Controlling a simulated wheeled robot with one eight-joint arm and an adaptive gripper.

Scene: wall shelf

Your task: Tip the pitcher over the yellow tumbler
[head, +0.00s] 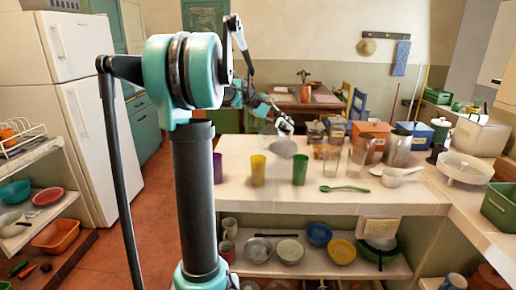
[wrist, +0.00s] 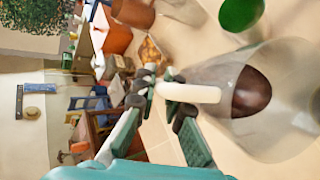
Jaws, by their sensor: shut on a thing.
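The yellow tumbler (head: 258,170) stands upright on the counter, between a purple tumbler (head: 217,168) and a green tumbler (head: 300,170). My gripper (head: 285,127) reaches in from the back of the counter and is shut on the pale handle (wrist: 192,93) of the pitcher. The clear pitcher (head: 284,148) shows up and to the right of the yellow tumbler in the head view. In the wrist view the pitcher (wrist: 290,75) fills the right side, with something dark brown inside. Its exact tilt is hard to tell. The yellow tumbler is not recognisable in the wrist view.
The green tumbler shows at the wrist view's top (wrist: 240,14). A green spoon (head: 344,188) lies on the counter (head: 250,200). Clear jugs (head: 358,158), a metal pot (head: 398,148) and boxes (head: 372,135) crowd its right. The counter's front strip is mostly free.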

